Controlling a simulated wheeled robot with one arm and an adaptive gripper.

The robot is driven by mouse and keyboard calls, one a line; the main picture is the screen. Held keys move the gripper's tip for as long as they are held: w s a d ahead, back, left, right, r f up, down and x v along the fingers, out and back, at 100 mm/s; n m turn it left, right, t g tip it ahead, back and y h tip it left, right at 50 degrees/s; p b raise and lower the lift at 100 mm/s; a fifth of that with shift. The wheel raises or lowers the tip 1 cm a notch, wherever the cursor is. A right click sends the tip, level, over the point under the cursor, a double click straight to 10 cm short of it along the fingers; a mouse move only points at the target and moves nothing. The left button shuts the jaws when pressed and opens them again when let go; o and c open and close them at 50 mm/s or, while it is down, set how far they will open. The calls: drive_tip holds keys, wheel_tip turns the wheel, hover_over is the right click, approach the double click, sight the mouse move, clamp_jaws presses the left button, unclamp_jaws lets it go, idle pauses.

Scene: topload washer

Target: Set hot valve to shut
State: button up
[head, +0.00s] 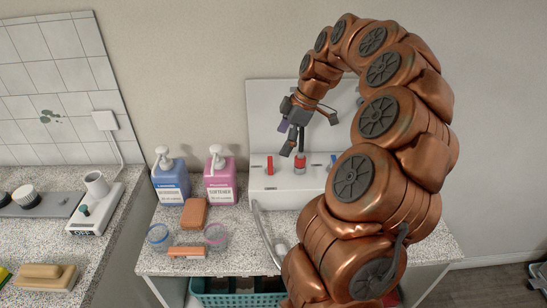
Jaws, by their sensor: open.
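A white washer-like unit (258,190) stands against the wall on the speckled counter. On its top ledge are a red upright handle (270,164) at the left, a red and pale knob (300,164) in the middle, and a blue handle (332,162) partly behind my arm. Which red part is the hot valve, and its setting, I cannot tell. My gripper (299,137) is open and empty, pointing down just above the middle red knob, to the right of the red handle. I cannot tell whether a finger touches the knob.
A blue bottle (171,183) and a pink bottle (220,184) with pumps stand left of the unit. A brown sponge-like block (194,214), clear cups (158,236) and an orange-brown block (187,252) lie in front. A teal basket (236,298) sits below. My arm hides the right side.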

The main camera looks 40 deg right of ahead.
sight(271, 164)
drive_tip(key=shift+p+x, duration=1.1)
drive_tip(key=shift+x, duration=2.45)
drive_tip(key=shift+s, duration=0.1)
drive_tip(key=shift+c, duration=0.3)
drive_tip(key=c, duration=1)
